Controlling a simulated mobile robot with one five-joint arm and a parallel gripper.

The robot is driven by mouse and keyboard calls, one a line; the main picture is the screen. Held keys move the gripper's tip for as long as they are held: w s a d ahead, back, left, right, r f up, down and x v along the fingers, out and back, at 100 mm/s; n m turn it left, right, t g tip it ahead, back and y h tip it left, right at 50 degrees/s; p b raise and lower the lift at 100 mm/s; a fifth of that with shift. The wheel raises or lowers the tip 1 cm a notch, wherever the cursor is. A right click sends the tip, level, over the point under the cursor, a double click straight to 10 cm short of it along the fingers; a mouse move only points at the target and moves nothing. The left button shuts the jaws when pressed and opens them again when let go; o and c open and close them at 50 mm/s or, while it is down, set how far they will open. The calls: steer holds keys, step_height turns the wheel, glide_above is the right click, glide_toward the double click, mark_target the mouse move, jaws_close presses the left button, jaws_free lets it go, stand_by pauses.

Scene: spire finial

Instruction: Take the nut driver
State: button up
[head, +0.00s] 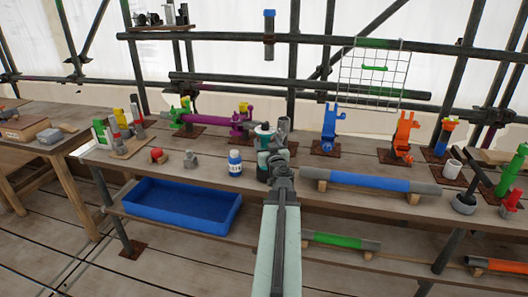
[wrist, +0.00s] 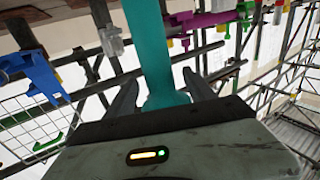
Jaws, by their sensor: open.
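A teal and dark upright tool (head: 264,134) stands on the workbench at the middle of the head view. It may be the nut driver, but its shape is partly hidden by my arm. My gripper (head: 279,160) is close in front of it, over the bench. In the wrist view a long teal shaft (wrist: 149,45) runs between the two spread fingers of my gripper (wrist: 158,88). The fingers are open, with a gap visible on both sides of the shaft. The shaft's lower end is hidden by the gripper body.
A blue bar (head: 355,182) rests on wooden blocks to the right. Blue (head: 328,130) and orange (head: 403,135) fixtures stand behind. A blue tray (head: 182,204) lies on the lower shelf.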

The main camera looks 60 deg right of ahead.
steer(key=x, duration=0.5)
steer(key=shift+f, duration=0.2)
jaws_close()
steer(key=shift+r, duration=0.15)
